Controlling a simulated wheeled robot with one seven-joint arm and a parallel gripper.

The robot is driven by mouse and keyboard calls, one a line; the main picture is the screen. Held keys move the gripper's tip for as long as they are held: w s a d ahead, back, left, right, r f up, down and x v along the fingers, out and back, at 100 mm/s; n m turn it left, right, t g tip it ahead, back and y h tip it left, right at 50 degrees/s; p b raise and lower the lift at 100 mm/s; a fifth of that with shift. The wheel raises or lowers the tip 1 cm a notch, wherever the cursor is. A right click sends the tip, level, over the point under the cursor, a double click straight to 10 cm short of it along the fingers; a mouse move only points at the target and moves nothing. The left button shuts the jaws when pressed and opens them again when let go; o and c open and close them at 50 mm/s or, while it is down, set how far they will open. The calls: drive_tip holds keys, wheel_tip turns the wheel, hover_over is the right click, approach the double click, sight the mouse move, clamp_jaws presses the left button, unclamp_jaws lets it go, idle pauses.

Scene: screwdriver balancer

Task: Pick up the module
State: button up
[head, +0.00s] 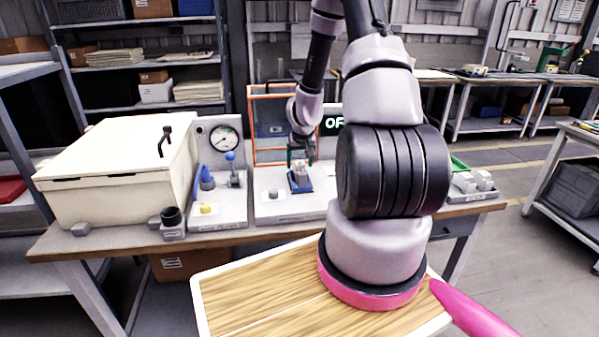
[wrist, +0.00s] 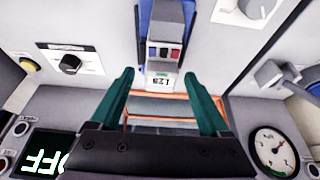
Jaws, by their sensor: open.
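The module (wrist: 163,52) is a grey block with a small dark red-and-blue panel and a white label. It sits in a blue holder (wrist: 146,22). In the head view the module (head: 298,172) is small, on the grey panel at the middle of the bench. My gripper (wrist: 160,74) is open, with two green fingers. In the wrist view the module's labelled end lies between the fingertips, with a gap on both sides. In the head view my gripper (head: 301,153) is right above the module and partly hides it. The exact height between them is unclear.
A cream box (head: 115,170) stands at the left of the bench. A panel with a gauge (head: 224,140) and blue levers is beside it. An orange frame (head: 254,125) stands behind the module. An OFF display (head: 334,123) is to the right, partly behind my arm.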

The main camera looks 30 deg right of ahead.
sight(299, 162)
drive_tip(key=shift+w+f, duration=0.2)
drive_tip(key=shift+f, duration=0.3)
clamp_jaws()
drive_tip(key=shift+r, duration=0.1)
drive_tip(key=shift+r, duration=4.95)
